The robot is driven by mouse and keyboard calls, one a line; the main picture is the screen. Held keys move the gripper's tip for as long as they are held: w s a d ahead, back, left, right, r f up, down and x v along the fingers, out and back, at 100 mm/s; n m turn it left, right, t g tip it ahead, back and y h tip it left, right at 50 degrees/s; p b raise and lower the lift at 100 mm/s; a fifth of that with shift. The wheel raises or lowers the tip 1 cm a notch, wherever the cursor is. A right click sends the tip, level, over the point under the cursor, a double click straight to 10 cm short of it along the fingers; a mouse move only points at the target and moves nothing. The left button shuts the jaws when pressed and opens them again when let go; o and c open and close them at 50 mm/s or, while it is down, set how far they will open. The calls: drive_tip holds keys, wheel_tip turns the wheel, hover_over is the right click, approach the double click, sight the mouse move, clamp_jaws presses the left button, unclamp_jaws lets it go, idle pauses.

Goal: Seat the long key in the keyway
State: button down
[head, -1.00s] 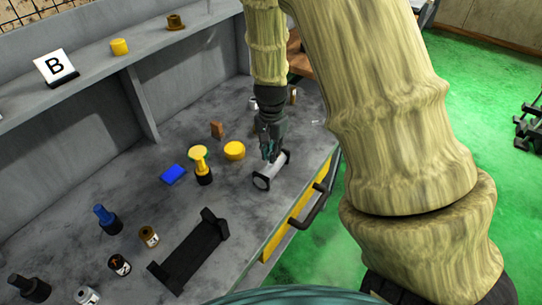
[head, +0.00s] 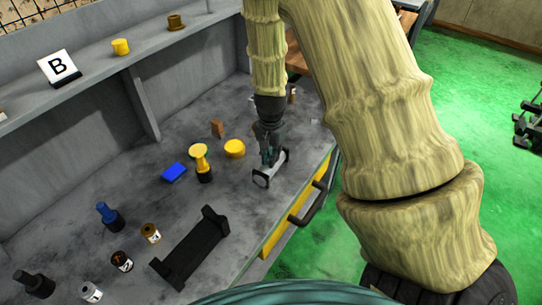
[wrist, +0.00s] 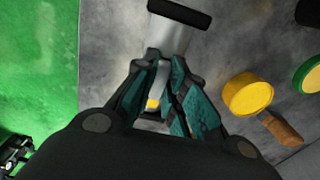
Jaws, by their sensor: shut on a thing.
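A pale grey shaft with black end pieces (head: 273,170) lies on the bench near its front edge; in the wrist view its near part (wrist: 170,37) runs from a black end piece down between my fingers. My gripper (head: 269,160) points down right over the shaft and hides part of it. In the wrist view my teal and black fingers (wrist: 164,92) are closed in around a narrow light bar (wrist: 161,76), which seems to be the long key. The keyway is hidden, and I cannot tell whether the key touches it.
A black cradle (head: 190,249) lies nearer. The bench between cradle and shaft is clear.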

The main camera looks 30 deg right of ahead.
drive_tip(key=shift+s+a+f, duration=0.1)
drive_tip(key=shift+s+f, duration=0.15)
drive_tip(key=shift+f, duration=0.2)
drive_tip(key=shift+s+a+f, duration=0.15)
drive_tip(key=shift+s+f, duration=0.1)
drive_tip(key=shift+f, duration=0.05)
drive_tip(key=c, duration=1.6)
unclamp_jaws()
drive_tip(key=shift+o, duration=0.7)
drive_tip(key=shift+w+f, duration=0.3)
drive_tip(key=shift+f, duration=0.1)
drive_tip(key=shift+r, duration=0.3)
drive_tip(key=shift+w+d+r, duration=0.1)
drive_tip(key=shift+d+r, duration=0.05)
drive_tip(key=shift+r, duration=0.3)
drive_tip(key=shift+w+d+r, duration=0.1)
drive_tip(key=shift+r, duration=0.35)
wheel_tip(320, 180, up, 12)
drive_tip(key=b, duration=0.1)
drive_tip(key=shift+f, duration=0.15)
